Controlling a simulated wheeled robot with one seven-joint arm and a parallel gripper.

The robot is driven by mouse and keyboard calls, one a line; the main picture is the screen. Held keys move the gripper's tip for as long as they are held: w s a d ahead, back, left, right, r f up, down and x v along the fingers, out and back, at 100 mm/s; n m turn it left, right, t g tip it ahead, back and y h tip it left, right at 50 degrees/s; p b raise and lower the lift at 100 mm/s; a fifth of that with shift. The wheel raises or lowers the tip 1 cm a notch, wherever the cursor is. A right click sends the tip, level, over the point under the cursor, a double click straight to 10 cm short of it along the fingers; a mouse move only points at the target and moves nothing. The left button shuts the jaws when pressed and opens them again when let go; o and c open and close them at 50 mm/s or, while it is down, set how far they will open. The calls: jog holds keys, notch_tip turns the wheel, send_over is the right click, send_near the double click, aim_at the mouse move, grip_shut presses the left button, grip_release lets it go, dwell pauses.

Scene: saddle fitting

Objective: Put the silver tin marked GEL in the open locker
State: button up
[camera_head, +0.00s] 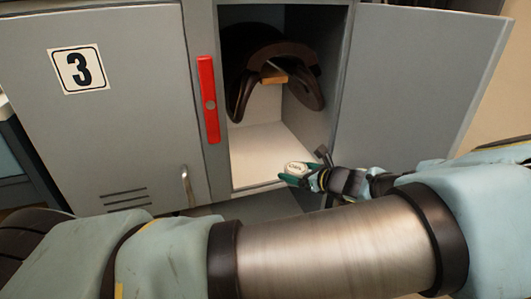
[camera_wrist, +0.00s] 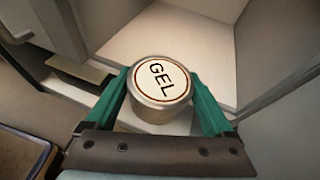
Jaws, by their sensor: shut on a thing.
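The silver tin marked GEL (camera_wrist: 160,82) is round, with a white lid face, and sits upright between the green fingers of my gripper (camera_wrist: 162,100). My gripper is shut on it. In the head view the tin (camera_head: 297,168) is at the front edge of the open locker, held by my gripper (camera_head: 303,174) near the lower sill. The open locker (camera_head: 262,165) has a pale, bare floor, which fills the upper middle of the wrist view (camera_wrist: 180,40). The tin's underside is hidden.
A dark brown saddle (camera_head: 290,52) hangs high inside the locker on a wooden support. The locker door (camera_head: 415,75) stands open to the right. A red bar (camera_head: 208,100) runs up the left frame. Closed locker 3 (camera_head: 120,130) is at left. The locker floor is clear.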

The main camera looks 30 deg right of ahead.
jog(key=b, duration=0.3)
send_over(272, 162)
jog(key=s, duration=0.1)
notch_tip(272, 162, down, 2)
jog(key=shift+w+f+b, duration=0.1)
jog(key=shift+w+b, duration=0.05)
jog(key=shift+b, duration=0.2)
jog(key=shift+w+f+b, duration=0.15)
jog(key=shift+f+b, duration=0.3)
jog(key=shift+f, duration=0.8)
jog(key=shift+w+f+b, duration=0.1)
jog(key=shift+f+b, duration=0.35)
jog(key=shift+f, duration=0.75)
jog(key=o, duration=1.3)
jog(key=shift+f, duration=0.1)
